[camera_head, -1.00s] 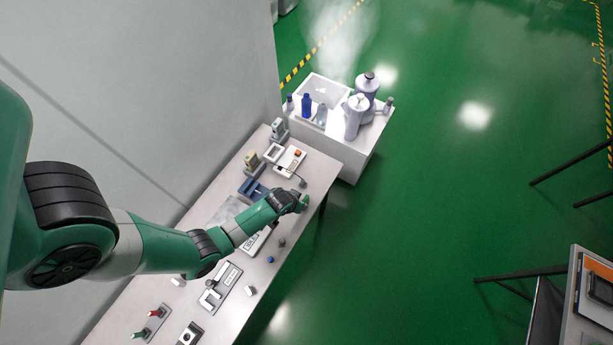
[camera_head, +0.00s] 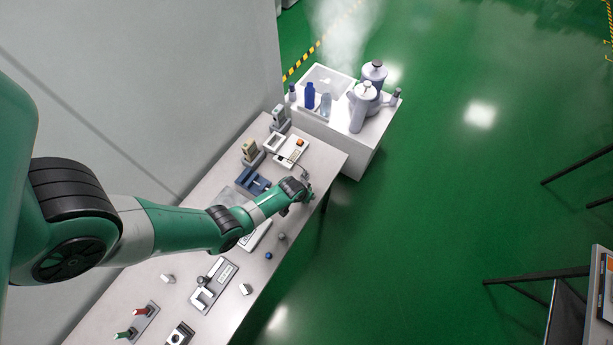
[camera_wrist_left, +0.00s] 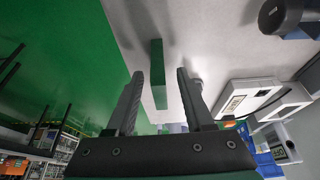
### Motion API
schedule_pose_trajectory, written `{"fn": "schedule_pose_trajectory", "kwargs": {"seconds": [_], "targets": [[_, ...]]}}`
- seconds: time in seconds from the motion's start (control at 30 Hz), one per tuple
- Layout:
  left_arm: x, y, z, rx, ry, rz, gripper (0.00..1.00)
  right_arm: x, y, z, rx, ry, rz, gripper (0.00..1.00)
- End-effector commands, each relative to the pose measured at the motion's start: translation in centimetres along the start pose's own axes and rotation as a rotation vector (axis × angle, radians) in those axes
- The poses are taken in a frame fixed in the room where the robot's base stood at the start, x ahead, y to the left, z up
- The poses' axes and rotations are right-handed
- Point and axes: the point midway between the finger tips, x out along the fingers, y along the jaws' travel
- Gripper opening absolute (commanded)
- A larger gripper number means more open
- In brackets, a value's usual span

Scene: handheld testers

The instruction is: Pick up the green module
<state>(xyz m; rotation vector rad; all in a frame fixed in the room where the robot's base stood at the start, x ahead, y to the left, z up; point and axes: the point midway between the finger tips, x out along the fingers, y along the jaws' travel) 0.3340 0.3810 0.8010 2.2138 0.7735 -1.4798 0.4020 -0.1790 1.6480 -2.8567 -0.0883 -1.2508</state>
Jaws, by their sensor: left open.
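The green module (camera_wrist_left: 157,60) is a slim green block at the table's edge side in the left wrist view. It lies between the two fingers of my left gripper (camera_wrist_left: 160,75), which are spread with a gap showing on each side. The gripper is open and not closed on the block. In the head view my left gripper (camera_head: 306,195) is at the table's right edge, and the module cannot be made out there. My right gripper is in neither view.
The long table (camera_head: 215,235) carries a blue holder (camera_head: 252,182), a white device with an orange part (camera_head: 292,151), small knobs (camera_head: 268,255) and other testers. A white cart (camera_head: 349,153) with bottles stands beyond the table's far end.

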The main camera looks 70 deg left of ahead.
Motion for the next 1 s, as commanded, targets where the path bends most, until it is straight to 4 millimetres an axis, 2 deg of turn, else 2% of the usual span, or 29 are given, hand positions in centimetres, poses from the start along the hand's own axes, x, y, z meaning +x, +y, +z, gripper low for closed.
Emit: {"fn": "schedule_pose_trajectory", "kwargs": {"seconds": [0.13, 0.43, 0.87, 1.0], "targets": [[-0.14, 0.0, -0.05, 0.0, 0.0, 0.0, 0.53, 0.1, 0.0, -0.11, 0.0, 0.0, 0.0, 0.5], [-0.15, 0.01, -0.04, 0.0, 0.0, 0.0, 0.0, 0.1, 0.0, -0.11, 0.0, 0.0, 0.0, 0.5], [-0.21, 0.01, -0.08, 0.0, 0.001, 0.0, 0.0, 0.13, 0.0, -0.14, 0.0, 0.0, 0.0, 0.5], [-0.95, 0.02, -0.42, 0.0, 0.002, 0.0, 0.0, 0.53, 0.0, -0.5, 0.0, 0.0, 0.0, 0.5]]}}
